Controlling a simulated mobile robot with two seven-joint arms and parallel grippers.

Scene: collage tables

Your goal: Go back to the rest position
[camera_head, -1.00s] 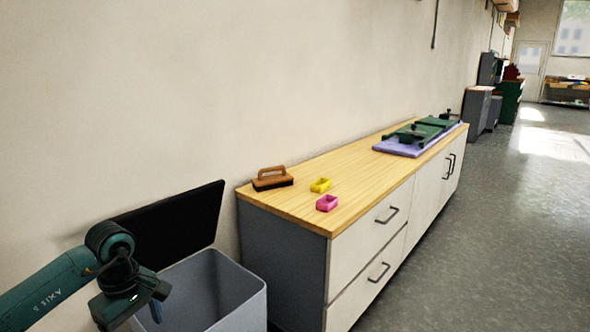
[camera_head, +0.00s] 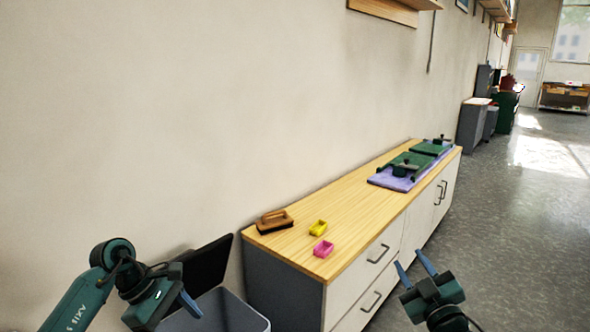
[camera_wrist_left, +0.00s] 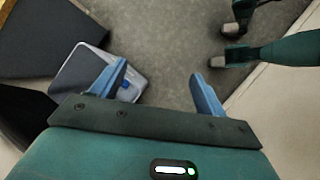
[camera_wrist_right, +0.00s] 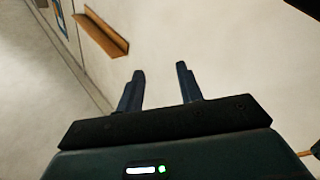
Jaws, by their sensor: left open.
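My left gripper (camera_head: 190,303) is at the lower left of the head view, beside and partly in front of the grey bin (camera_head: 232,310). In the left wrist view its blue fingers (camera_wrist_left: 158,70) are spread, with nothing between them. My right gripper (camera_head: 414,268) is at the lower right of the head view, in front of the cabinet's drawers. Its two fingers point up and stand apart. The right wrist view shows these fingers (camera_wrist_right: 160,70) empty against a pale wall.
A black panel (camera_head: 207,264) stands behind the bin. Grey floor (camera_head: 500,230) is clear at right.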

